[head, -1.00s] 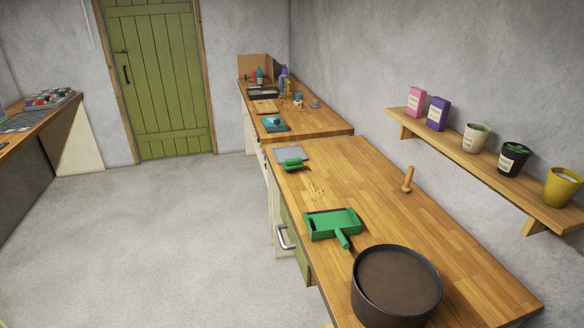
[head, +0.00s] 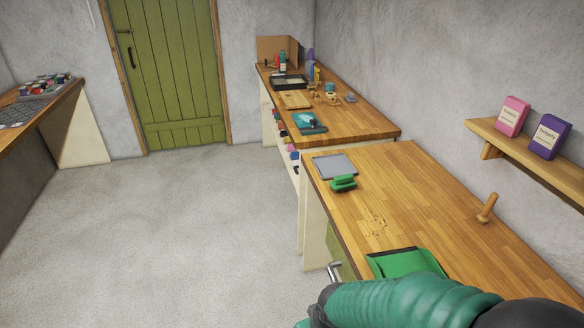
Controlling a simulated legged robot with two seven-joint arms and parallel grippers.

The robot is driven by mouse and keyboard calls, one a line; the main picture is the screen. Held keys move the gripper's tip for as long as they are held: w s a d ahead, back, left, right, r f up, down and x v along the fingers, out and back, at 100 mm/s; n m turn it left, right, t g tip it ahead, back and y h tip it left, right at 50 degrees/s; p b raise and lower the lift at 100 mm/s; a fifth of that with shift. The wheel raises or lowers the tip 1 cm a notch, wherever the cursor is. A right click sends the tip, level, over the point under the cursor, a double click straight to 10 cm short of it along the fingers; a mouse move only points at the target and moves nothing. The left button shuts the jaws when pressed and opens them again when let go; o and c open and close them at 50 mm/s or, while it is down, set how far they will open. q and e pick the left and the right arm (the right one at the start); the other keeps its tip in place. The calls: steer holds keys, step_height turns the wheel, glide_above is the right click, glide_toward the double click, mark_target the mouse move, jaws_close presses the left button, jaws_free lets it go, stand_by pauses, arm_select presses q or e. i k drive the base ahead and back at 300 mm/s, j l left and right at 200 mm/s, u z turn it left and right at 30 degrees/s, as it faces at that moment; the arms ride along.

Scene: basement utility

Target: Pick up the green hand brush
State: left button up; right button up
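The green hand brush (head: 343,184) lies on the near wooden worktop (head: 436,212), close to its left edge. It is just in front of a flat grey sheet (head: 335,166). A green dustpan (head: 402,262) lies nearer to me on the same worktop, its lower part hidden behind my green-sleeved arm at the bottom right. No gripper fingers show in the head view. The arm does not reach the brush.
Crumbs (head: 378,226) lie between brush and dustpan. A wooden peg-like tool (head: 487,208) stands at the right. A wall shelf (head: 530,152) holds pink and purple boxes. A second worktop (head: 352,122) with several items continues behind. The concrete floor (head: 170,235) at left is clear.

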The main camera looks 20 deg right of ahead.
mark_target(346, 181)
steer(key=i+z, duration=0.25)
steer(key=i, duration=0.2)
steer(key=i+j+z, duration=0.3)
steer(key=i, duration=0.15)
steer(key=i+j+z, duration=0.25)
steer(key=i, duration=0.15)
steer(key=l, duration=0.1)
